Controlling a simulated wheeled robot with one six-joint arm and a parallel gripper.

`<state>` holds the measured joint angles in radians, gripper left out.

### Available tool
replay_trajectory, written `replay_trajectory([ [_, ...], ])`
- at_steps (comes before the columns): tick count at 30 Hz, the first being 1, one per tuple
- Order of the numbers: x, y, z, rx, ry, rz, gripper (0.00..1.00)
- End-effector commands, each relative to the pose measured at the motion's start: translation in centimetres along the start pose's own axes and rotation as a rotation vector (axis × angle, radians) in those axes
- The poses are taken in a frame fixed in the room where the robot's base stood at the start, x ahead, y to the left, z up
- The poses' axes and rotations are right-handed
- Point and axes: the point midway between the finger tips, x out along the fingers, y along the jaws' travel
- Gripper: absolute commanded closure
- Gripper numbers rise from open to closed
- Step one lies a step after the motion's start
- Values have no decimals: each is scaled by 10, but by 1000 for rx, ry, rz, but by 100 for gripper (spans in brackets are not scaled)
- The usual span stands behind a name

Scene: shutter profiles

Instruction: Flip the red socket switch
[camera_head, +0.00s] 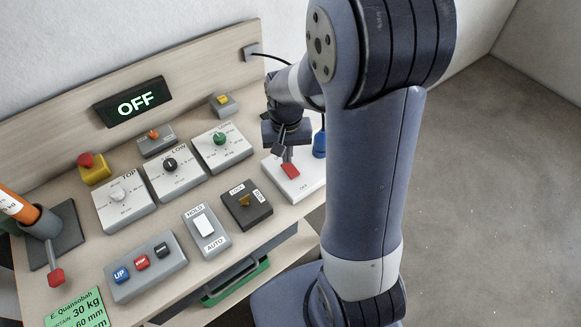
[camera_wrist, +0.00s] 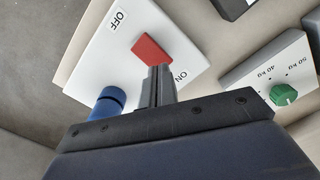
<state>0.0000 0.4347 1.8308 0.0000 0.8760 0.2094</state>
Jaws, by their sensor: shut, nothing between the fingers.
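The red socket switch (camera_head: 290,170) is a red rocker on a white socket plate (camera_head: 306,186) at the right end of the wooden console. In the wrist view the red rocker (camera_wrist: 151,49) sits between the labels OFF and ON on the white plate (camera_wrist: 92,62). My gripper (camera_head: 287,158) is shut and empty, pointing down at the rocker. In the wrist view its fingertips (camera_wrist: 160,70) are at the rocker's edge on the ON side; I cannot tell if they touch it. A display (camera_head: 136,101) at the back reads OFF.
A blue plug (camera_head: 320,145) stands on the socket plate's far side, close to my gripper. A green-knob dial (camera_head: 219,139) is left of the gripper, and a black key-type switch box (camera_head: 246,204) sits in front of it. Open floor lies to the right.

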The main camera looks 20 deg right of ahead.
Motion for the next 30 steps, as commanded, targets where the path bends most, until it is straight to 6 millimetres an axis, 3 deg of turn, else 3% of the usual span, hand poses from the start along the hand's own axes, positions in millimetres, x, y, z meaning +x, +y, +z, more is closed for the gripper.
replay_trajectory([
  [30, 16, 0, 0, 0, -1, 0, 100],
])
